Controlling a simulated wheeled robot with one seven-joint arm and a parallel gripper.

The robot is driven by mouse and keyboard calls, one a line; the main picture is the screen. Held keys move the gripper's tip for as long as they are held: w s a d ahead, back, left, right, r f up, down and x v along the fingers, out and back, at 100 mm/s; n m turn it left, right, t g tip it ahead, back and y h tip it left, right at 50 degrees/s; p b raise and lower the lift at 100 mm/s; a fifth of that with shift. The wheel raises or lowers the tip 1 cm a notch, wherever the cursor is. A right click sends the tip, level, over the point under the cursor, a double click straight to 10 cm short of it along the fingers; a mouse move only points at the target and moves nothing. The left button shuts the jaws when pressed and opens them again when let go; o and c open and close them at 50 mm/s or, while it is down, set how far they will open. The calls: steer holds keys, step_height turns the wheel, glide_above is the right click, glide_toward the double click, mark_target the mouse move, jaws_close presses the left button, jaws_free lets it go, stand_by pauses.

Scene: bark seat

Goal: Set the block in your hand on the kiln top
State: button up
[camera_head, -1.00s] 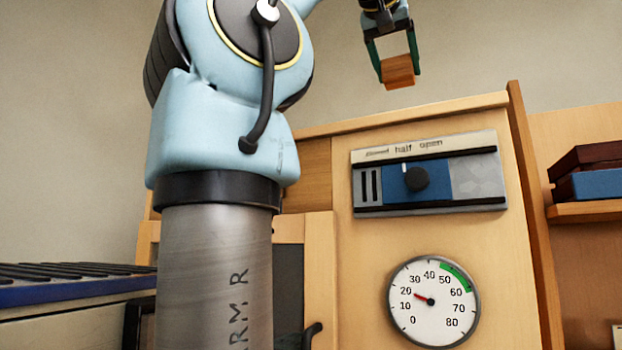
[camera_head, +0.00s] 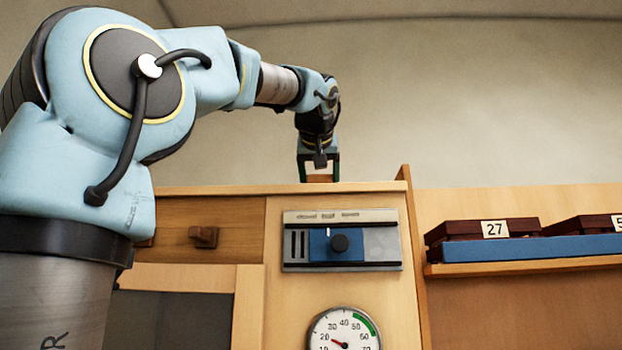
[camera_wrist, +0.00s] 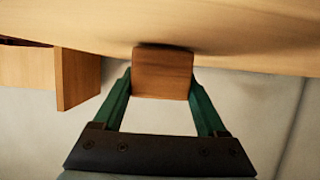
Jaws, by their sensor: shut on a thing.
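My gripper (camera_head: 319,168) is above the top edge of the kiln (camera_head: 350,187), its green fingers pointing down. It is shut on an orange-brown wooden block (camera_head: 319,178). In the wrist view the block (camera_wrist: 163,72) sits between the two green fingers (camera_wrist: 163,88), its far end close against a pale wooden surface (camera_wrist: 235,28) with a dark shadow beside it. I cannot tell whether the block touches that surface. In the head view the kiln's front edge hides the block's lower end and the top surface.
A side panel (camera_head: 408,185) rises above the kiln top just right of my gripper. The kiln front carries a slider panel (camera_head: 342,242) and a round gauge (camera_head: 345,330). Dark boxes (camera_head: 483,229) and a blue strip stand on a shelf (camera_head: 520,265) at right.

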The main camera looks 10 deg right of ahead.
steer(key=shift+d+f, duration=0.1)
steer(key=shift+f, duration=0.15)
steer(key=o, duration=1.3)
steer(key=shift+r, duration=0.2)
steer(key=shift+s, duration=0.25)
steer(key=b+v, duration=0.3)
steer(key=v, duration=0.8)
steer(key=shift+s+r+b, duration=0.15)
steer(key=shift+r+b, duration=0.05)
steer(key=shift+b, duration=0.1)
